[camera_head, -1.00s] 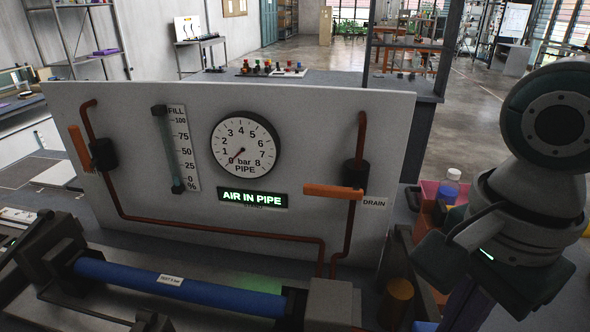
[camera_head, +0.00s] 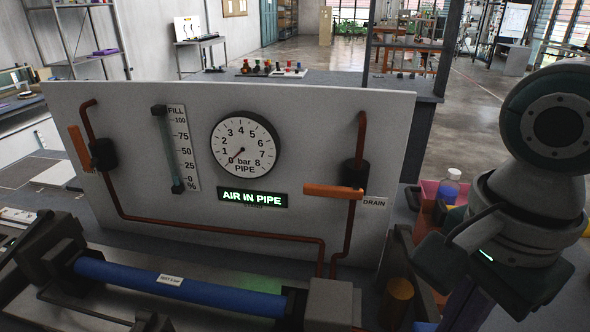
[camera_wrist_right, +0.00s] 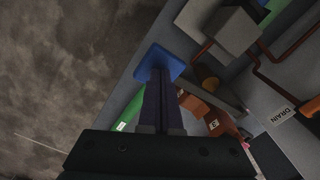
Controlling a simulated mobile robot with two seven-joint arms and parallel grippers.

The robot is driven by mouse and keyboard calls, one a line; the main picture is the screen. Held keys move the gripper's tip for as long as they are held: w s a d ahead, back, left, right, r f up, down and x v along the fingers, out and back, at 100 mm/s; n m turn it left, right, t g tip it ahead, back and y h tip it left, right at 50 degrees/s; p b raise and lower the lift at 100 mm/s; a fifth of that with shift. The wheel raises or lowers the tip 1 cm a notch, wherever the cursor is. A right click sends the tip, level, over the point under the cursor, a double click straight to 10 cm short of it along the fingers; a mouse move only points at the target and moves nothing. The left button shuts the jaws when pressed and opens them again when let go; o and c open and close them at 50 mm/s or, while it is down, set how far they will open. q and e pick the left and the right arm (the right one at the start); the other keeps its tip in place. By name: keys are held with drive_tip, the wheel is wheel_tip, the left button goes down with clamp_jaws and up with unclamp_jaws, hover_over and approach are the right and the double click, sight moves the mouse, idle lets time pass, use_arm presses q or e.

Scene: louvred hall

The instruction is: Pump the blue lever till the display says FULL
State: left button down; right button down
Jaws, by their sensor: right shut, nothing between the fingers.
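The display (camera_head: 252,197) on the white panel (camera_head: 300,110) reads AIR IN PIPE in green. The round pressure gauge (camera_head: 245,147) has its needle near 0 bar. A blue pad, seemingly the blue lever's end (camera_wrist_right: 152,60), lies at the tips of my right gripper (camera_wrist_right: 160,78) in the wrist view. The fingers are shut and empty, overlapping its near edge; contact cannot be told. A sliver of blue (camera_head: 426,326) shows at the bottom edge of the head view beside my right gripper (camera_head: 462,312). The rest of the lever is hidden. My left gripper is out of view.
A blue test pipe (camera_head: 215,297) lies clamped in front of the panel. A bin with a bottle (camera_head: 449,186) is at right.

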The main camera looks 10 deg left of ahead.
wheel_tip(320, 180, down, 11)
drive_tip(key=b, duration=0.6)
wheel_tip(320, 180, up, 12)
drive_tip(key=p, duration=1.3)
drive_tip(key=shift+f, duration=0.45)
wheel_tip(320, 180, down, 11)
drive_tip(key=b, duration=0.8)
wheel_tip(320, 180, up, 11)
drive_tip(key=p, duration=1.1)
drive_tip(key=shift+p, duration=0.35)
wheel_tip(320, 180, up, 6)
drive_tip(key=p, duration=0.7)
drive_tip(key=shift+r, duration=0.2)
drive_tip(key=shift+f, duration=0.15)
